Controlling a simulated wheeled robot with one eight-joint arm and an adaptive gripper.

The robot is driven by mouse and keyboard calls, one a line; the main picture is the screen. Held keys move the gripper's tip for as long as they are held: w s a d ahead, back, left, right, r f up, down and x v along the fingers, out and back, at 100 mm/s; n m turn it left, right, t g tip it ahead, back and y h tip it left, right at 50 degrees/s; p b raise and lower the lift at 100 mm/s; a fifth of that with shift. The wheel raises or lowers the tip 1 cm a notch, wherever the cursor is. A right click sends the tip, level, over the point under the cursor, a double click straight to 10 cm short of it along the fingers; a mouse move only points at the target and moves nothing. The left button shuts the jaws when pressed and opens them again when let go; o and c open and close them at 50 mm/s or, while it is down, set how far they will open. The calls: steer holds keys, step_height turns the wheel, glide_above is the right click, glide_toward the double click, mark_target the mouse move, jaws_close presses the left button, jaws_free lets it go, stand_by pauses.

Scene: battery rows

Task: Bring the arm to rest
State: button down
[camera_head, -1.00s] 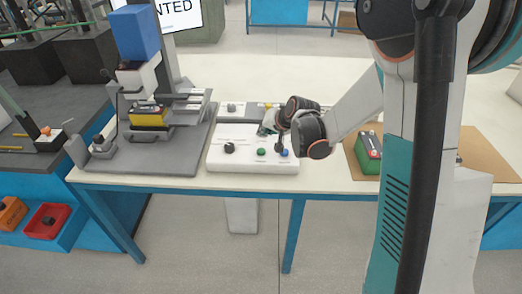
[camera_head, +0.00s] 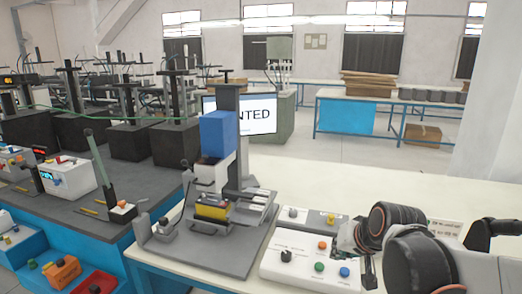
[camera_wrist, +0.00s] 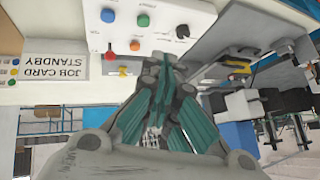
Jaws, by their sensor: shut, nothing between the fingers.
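My arm reaches in from the lower right in the head view, and my gripper (camera_head: 352,238) hangs by the right end of the white control box (camera_head: 300,262). In the wrist view my gripper (camera_wrist: 167,68) has its teal fingers brought together with nothing held. The box also shows there (camera_wrist: 150,22), upside down, with blue, green, orange and black knobs. I cannot tell how far the fingertips are above the table.
A press station (camera_head: 212,225) with a blue block and a yellow battery stands left of the box. A monitor (camera_head: 250,115) is behind it. A dark side bench (camera_head: 60,215) is at left. White table space (camera_head: 310,185) is clear behind the box.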

steer(key=s+n+h, duration=0.1)
steer(key=s+n, duration=0.1)
steer(key=s, duration=1.6)
steer(key=shift+d+r+n+g+h, duration=0.3)
steer(key=shift+d+r+n+g, duration=0.05)
steer(key=shift+r+n+g, duration=0.05)
steer(key=c, duration=2.3)
jaws_free()
